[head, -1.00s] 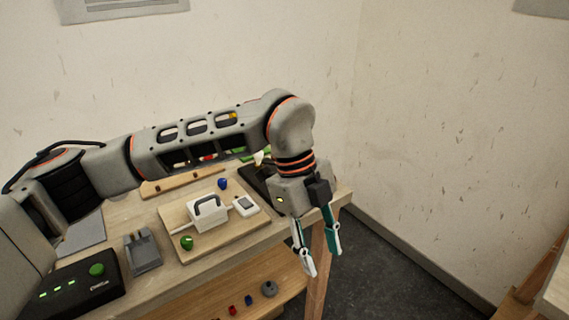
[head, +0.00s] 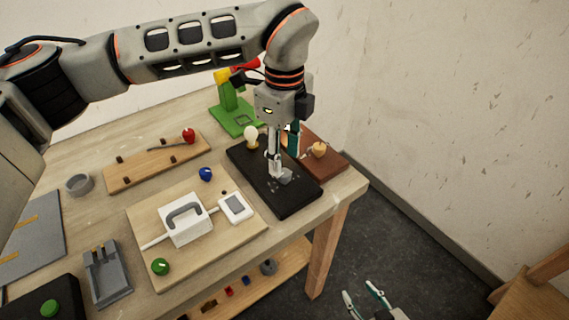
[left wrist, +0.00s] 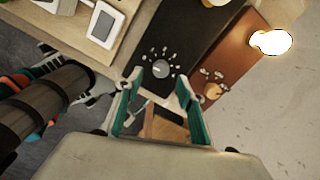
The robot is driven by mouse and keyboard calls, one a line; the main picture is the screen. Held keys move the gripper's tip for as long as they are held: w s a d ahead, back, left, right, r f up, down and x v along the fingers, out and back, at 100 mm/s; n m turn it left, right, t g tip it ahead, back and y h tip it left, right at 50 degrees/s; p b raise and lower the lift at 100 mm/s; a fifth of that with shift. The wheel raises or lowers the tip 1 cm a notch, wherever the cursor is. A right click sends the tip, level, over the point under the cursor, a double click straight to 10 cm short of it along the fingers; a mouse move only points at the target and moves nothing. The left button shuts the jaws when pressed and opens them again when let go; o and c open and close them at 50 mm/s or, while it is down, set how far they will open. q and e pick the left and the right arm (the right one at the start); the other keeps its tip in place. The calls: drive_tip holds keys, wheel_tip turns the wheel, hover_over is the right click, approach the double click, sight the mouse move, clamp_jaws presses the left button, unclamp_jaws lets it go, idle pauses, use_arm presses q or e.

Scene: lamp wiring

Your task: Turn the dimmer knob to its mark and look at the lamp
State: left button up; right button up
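The grey dimmer knob (head: 287,176) sits on the black board (head: 302,203) near the table's right end. In the left wrist view the knob (left wrist: 160,69) has a ring of pale marks around it; where it points is too small to tell. My left gripper (head: 281,165) points down just over the knob, its fingers apart on either side in the wrist view; contact cannot be told. The lamp bulb (head: 251,137) stands on the board's far part, pale, with no clear glow. My right gripper (head: 362,300) is open and empty, low in front of the table.
A brown board (head: 325,164) with a tan knob (head: 320,149) lies right of the black board. A green stand (head: 235,118) is behind. A wooden board with a white handled box (head: 186,226) and a white switch (head: 235,208) lies left. A shelf (head: 270,284) runs below.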

sight(284, 172)
use_arm(q)
wheel_tip(284, 172, down, 4)
drive_tip(key=shift+r, duration=0.2)
drive_tip(key=shift+w+f, duration=0.1)
drive_tip(key=shift+f, duration=0.3)
use_arm(e)
drive_tip(key=shift+w+r, duration=0.5)
drive_tip(key=shift+r, duration=0.05)
use_arm(q)
clamp_jaws()
use_arm(e)
drive_tip(key=shift+s+f, duration=0.1)
drive_tip(key=shift+f, duration=0.1)
